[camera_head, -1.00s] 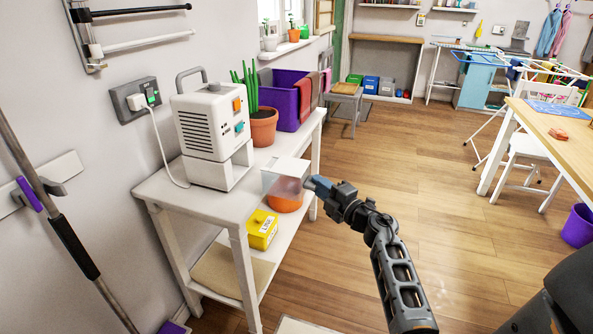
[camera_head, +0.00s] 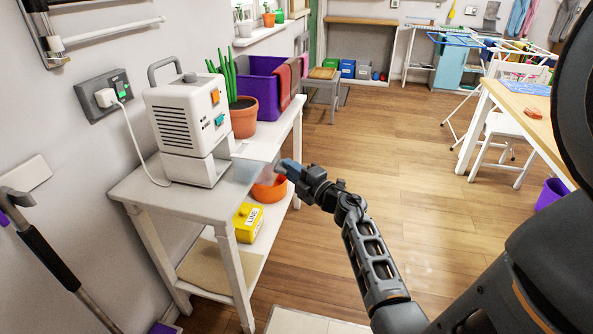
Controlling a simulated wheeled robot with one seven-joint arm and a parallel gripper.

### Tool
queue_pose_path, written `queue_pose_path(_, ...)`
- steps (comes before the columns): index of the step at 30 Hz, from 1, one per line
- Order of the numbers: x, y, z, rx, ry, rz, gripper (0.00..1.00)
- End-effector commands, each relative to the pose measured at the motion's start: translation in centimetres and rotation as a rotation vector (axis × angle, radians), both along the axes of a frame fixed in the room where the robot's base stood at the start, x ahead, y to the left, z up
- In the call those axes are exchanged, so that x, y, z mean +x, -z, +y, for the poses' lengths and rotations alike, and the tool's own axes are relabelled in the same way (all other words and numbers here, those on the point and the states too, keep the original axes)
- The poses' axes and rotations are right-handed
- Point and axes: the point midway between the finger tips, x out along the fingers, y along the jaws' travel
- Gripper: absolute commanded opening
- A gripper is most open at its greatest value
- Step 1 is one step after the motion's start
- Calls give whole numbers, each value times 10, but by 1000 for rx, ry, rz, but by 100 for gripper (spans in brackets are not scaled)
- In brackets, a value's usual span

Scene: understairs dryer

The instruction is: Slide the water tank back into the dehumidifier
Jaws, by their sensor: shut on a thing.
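The white dehumidifier (camera_head: 187,125) stands on the white table at left, with its handle up and orange and teal buttons on its face. Its lower part has an open bay (camera_head: 212,164) facing right. The water tank (camera_head: 252,168) is a see-through box with a pale top, held in the air just to the right of the bay and outside it. My gripper (camera_head: 284,168) comes from the right and is shut on the tank's right side. The fingertips are small and partly merge with the tank, so the exact grip is hard to see.
The white table (camera_head: 150,188) holds a potted cactus (camera_head: 243,118) and a purple bin (camera_head: 262,90) behind the dehumidifier. A yellow box (camera_head: 246,222) and an orange bowl (camera_head: 272,190) are on its lower shelf.

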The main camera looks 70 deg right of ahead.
Motion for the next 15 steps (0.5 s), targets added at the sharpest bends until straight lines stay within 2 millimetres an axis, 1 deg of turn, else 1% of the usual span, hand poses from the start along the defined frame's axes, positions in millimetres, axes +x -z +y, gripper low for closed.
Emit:
queue_pose_path(1,6,-1,1,0,-3,0,0)
queue_pose_path(7,23,-1,2,-1,-3,-2,0)
queue_pose_path(15,37,0,4,1,-2,-1,0)
